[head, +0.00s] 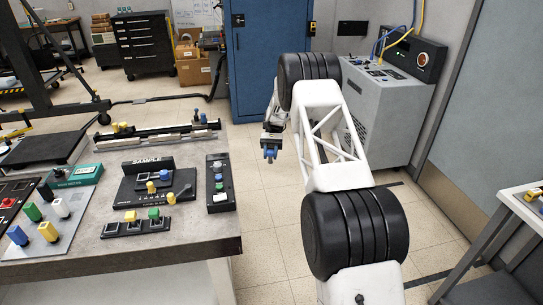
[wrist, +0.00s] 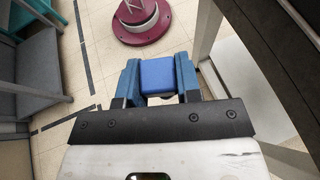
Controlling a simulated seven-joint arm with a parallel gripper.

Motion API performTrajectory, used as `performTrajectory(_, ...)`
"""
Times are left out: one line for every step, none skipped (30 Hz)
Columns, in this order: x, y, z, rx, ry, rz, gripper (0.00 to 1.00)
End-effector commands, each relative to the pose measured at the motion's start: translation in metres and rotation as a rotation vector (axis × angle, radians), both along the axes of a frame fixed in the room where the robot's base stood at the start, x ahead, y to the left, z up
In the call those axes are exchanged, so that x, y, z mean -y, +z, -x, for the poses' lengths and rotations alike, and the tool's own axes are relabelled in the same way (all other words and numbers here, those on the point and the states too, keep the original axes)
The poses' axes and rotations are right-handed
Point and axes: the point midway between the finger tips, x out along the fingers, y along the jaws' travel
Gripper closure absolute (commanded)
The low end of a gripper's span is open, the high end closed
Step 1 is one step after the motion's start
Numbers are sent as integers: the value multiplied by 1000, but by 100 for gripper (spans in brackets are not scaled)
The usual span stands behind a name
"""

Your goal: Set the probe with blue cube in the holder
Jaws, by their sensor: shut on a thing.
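My gripper (head: 270,153) hangs over the floor to the right of the workbench, clear of its edge. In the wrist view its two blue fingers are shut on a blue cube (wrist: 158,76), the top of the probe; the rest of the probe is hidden. A low black holder strip (head: 112,230) with square slots lies at the bench's front edge, with a yellow cube (head: 130,216) and a green cube (head: 154,213) at it. I cannot tell whether this strip is the task's holder.
The workbench (head: 60,267) also carries a black SAMPLE stand (head: 147,166), a black box with buttons (head: 220,183) and a panel with coloured cubes (head: 45,240). A long rail lies behind them. A grey cabinet (head: 385,105) stands at the back right. The floor beside the bench is free.

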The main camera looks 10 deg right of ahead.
Motion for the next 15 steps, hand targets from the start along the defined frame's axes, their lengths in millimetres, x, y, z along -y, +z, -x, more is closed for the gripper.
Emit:
performTrajectory(0, 1, -1, 0, -15, 0, 93)
performTrajectory(-1, 1, -1, 0, -30, -1, 93)
performTrajectory(-2, 2, -2, 0, -48, 0, 93)
performTrajectory(-3, 2, -3, 0, -61, 0, 93)
performTrajectory(-3, 3, -3, 1, -75, -2, 93)
performTrajectory(-4, 3, -4, 0, -95, 0, 93)
performTrajectory(-5, 4, -5, 0, -110, -1, 93)
performTrajectory(-6, 4, -6, 0, -125, -1, 93)
performTrajectory(-7, 5, -7, 0, -148, -1, 93)
performTrajectory(-8, 6, -7, 1, -164, -1, 93)
performTrajectory(-10, 7, -8, 1, -185, 0, 93)
performTrajectory(-11, 8, -10, 1, -210, -1, 93)
performTrajectory(-12, 8, -11, 0, -231, -1, 93)
performTrajectory(-13, 9, -12, 2, -256, -2, 93)
performTrajectory(-15, 11, -14, 2, -289, -1, 93)
